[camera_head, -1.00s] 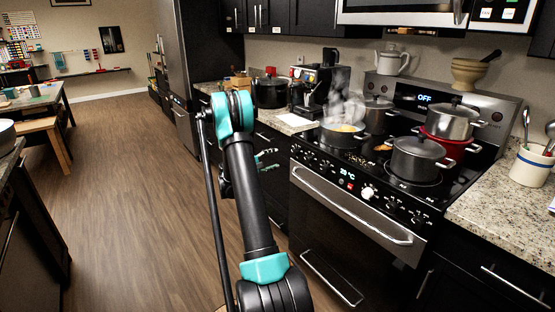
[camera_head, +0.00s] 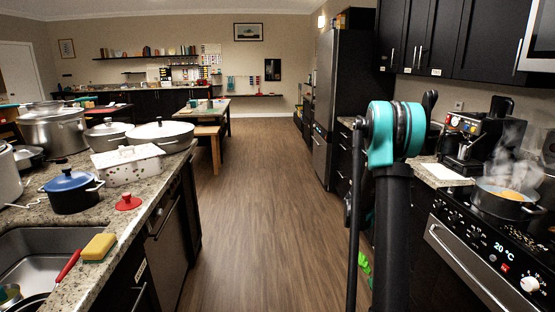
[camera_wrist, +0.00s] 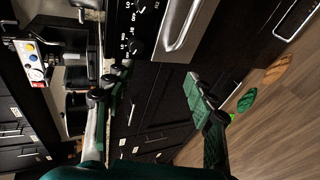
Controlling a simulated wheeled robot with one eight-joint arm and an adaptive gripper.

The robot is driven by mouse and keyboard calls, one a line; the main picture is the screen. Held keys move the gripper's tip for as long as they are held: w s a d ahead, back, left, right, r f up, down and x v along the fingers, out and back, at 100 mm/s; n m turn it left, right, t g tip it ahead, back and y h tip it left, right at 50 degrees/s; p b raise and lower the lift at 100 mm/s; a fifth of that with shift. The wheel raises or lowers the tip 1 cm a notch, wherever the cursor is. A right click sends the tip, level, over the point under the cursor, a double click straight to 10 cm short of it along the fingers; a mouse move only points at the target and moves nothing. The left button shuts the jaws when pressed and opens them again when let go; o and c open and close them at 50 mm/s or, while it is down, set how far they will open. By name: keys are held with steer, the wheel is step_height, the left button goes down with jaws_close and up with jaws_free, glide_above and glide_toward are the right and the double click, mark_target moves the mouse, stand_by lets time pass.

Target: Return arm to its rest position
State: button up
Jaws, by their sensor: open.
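My arm (camera_head: 391,190) stands upright right of centre in the head view, with its teal joint near the top. My gripper (camera_wrist: 156,76) shows in the wrist view with its two dark green fingers spread apart and nothing between them. It is in front of dark cabinet fronts and beside the stove front. In the head view I cannot make out the gripper clearly behind my arm.
A steaming pan (camera_head: 506,199) sits on the stove (camera_head: 470,245) at right, by the coffee machine (camera_head: 468,140). At left, a granite counter (camera_head: 105,222) holds a blue pot (camera_head: 72,191), white casserole (camera_head: 127,166) and sponge (camera_head: 99,247). The wooden floor (camera_head: 238,215) between is clear.

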steer(key=s+a+f+m+y, duration=0.1)
steer(key=s+a+y, duration=0.5)
steer(key=s+a, duration=0.9)
steer(key=s+a+f+m+t+y, duration=0.1)
steer(key=s+a+f+y, duration=0.3)
steer(key=s+a, duration=1.2)
steer(key=s+m+y, duration=0.1)
steer(key=y, duration=0.2)
steer(key=shift+s+a, duration=0.2)
steer(key=shift+a, duration=0.05)
steer(key=shift+f, duration=0.1)
